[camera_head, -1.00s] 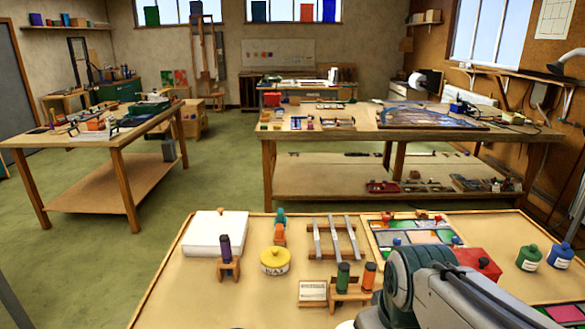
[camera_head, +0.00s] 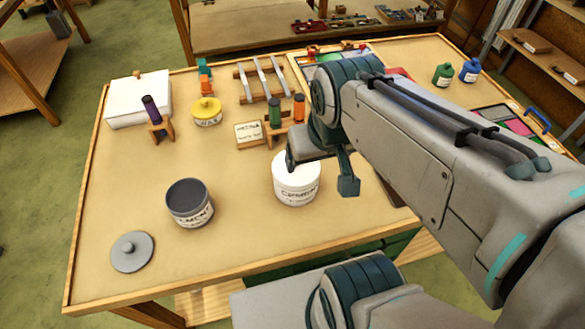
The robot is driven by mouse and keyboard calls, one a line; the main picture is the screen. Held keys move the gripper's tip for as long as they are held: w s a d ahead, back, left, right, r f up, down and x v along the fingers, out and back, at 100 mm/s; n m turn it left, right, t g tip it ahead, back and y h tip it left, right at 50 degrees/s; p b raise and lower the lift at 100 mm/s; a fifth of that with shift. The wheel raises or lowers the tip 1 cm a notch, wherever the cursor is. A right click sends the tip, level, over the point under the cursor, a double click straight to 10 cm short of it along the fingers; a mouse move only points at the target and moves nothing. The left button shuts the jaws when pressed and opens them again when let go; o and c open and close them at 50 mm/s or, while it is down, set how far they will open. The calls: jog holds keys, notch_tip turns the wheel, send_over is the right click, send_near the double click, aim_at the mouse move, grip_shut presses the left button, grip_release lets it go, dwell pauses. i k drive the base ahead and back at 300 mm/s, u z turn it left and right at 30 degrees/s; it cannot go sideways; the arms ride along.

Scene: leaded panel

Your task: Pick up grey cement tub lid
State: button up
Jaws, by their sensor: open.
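The grey cement tub lid (camera_head: 132,251) lies flat on the table at its front left corner, with a small round knob on top. The open grey cement tub (camera_head: 189,204) stands just behind it to the right, dark inside, with lettering on its side. My gripper (camera_head: 320,166) is open and empty over the right side of a white cement tub (camera_head: 294,190), well to the right of the grey lid. From this view I cannot tell whether it touches the white tub.
Behind stand a white box (camera_head: 138,101), a purple bottle in a wooden stand (camera_head: 155,112), a yellow wax tub (camera_head: 207,112), a label card (camera_head: 249,134) and green and orange bottles. My arm covers much of the right side. The table (camera_head: 235,230) is clear between the two cement tubs.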

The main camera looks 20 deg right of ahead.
aim_at(134, 250)
jog(key=k, duration=0.5)
jog(key=u, duration=0.45)
jog(key=i, duration=0.25)
jog(key=u, duration=1.35)
jog(key=k, duration=0.15)
jog(key=z, duration=0.8)
